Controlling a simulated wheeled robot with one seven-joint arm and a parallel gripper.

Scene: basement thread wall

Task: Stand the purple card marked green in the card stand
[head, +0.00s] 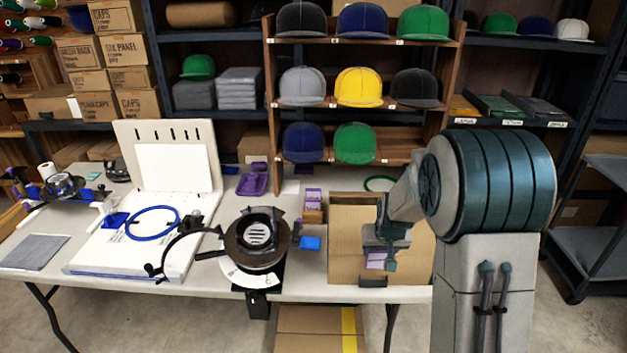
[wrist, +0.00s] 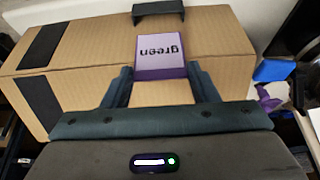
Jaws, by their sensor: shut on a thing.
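The purple card marked green (wrist: 160,57) is between the two fingers of my gripper (wrist: 160,82), which is shut on it. Its word reads upside down in the wrist view. In the head view my gripper (head: 383,243) is over a cardboard box (head: 345,240), with the card (head: 376,261) partly showing below it. A dark slotted bracket (wrist: 158,12), probably the card stand, sits at the box's front edge, apart from the card; it also shows in the head view (head: 372,282). Whether the card touches the box is unclear.
A wooden holder with purple cards (head: 313,207) stands left of the box. A blue block (head: 310,243) lies beside the box. An embroidery-style machine (head: 257,235) stands farther left. Cap shelves (head: 365,105) rise behind the table.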

